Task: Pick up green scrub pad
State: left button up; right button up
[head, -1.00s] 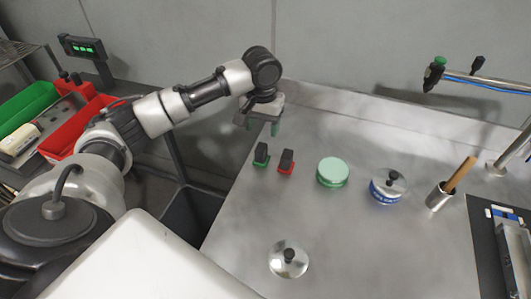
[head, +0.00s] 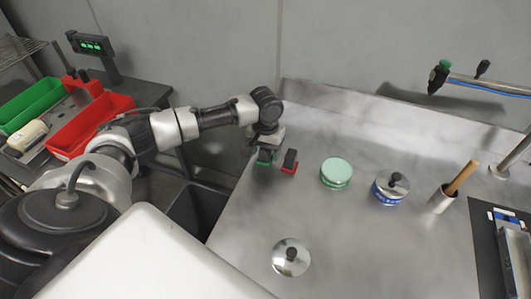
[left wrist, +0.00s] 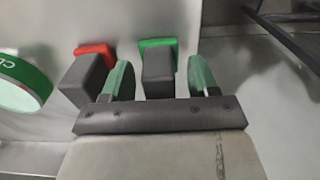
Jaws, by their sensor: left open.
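The green scrub pad (left wrist: 158,43) has a dark block handle and shows in the left wrist view. It stands on the steel counter. In the head view it is mostly hidden by my left gripper (head: 265,155), which is over it. In the left wrist view my left gripper (left wrist: 161,82) is open. Its two green fingers lie on either side of the dark handle, with a gap visible on each side. Whether the fingers are low enough to reach around the handle is hard to tell. My right gripper is in neither view.
A red scrub pad (head: 290,161) with a dark handle stands close beside, to the right in the head view. Further right are a green round tin (head: 336,173), a blue-banded lidded pot (head: 390,188) and a metal cup (head: 440,200). A round lid (head: 291,258) lies in front.

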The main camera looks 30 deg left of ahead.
pick_arm(q)
jog(key=c, duration=1)
jog(key=shift+r, duration=0.15)
notch_tip(320, 180, up, 4)
jog(key=shift+w+d+b, duration=0.1)
jog(key=shift+d+b, duration=0.05)
jog(key=shift+b, duration=0.2)
jog(key=w+d+r, duration=0.1)
jog(key=d+r, duration=0.2)
jog(key=d, duration=0.2)
jog(key=w+d+r+b, duration=0.1)
jog(key=d+r, duration=0.2)
jog(key=d, duration=0.3)
jog(key=shift+w+r, duration=0.25)
jog(key=shift+r, duration=0.15)
